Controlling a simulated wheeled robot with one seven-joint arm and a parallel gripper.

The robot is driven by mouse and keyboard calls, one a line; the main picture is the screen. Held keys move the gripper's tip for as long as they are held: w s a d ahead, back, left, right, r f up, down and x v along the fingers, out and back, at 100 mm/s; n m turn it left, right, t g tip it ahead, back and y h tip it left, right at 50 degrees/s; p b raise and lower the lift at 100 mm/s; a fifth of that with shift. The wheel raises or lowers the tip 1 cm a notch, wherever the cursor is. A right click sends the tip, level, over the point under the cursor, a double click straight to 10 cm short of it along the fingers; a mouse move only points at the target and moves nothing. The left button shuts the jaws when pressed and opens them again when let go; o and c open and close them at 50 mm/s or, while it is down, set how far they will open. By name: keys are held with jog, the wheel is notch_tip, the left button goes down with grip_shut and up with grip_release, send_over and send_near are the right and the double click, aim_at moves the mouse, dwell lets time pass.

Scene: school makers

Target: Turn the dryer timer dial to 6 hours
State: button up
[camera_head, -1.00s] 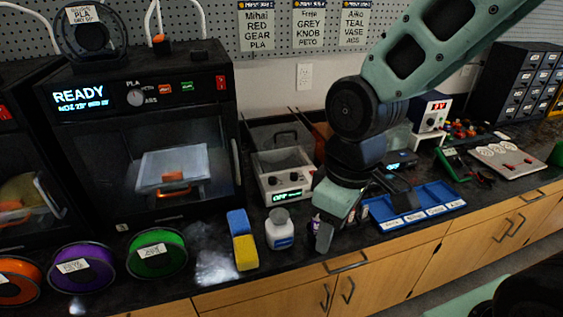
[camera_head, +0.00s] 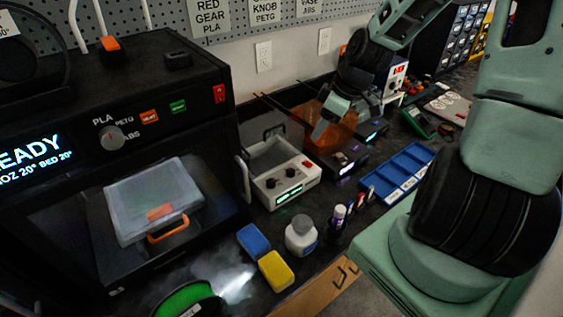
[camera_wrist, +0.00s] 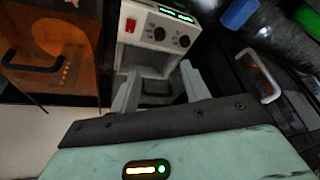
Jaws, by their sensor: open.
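A white box with a clear lid, apparently the dryer (camera_head: 309,180), stands on the bench in the head view. Its front has a lit display, two dark dials (camera_head: 291,173) and a red switch. In the wrist view the dials (camera_wrist: 159,34) and red switch appear beyond my fingers, seen upside down. The dial markings are too small to read, and I cannot tell which dial is the timer. My gripper (camera_wrist: 158,86) is open and empty, with the lid's dark handle visible between its fingers. In the head view my gripper (camera_head: 322,128) is raised behind and right of the dryer's front panel.
A black 3D printer (camera_head: 70,215) stands left of the dryer. A black device with an orange cover (camera_head: 340,132) is at its right. Sponges (camera_head: 276,271), a white jar (camera_head: 301,238) and small bottles stand in front. A blue tray (camera_head: 425,152) lies further right.

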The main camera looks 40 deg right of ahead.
aim_at(291, 170)
jog(key=x, duration=1.7)
jog(key=shift+f, duration=0.15)
jog(key=c, duration=1)
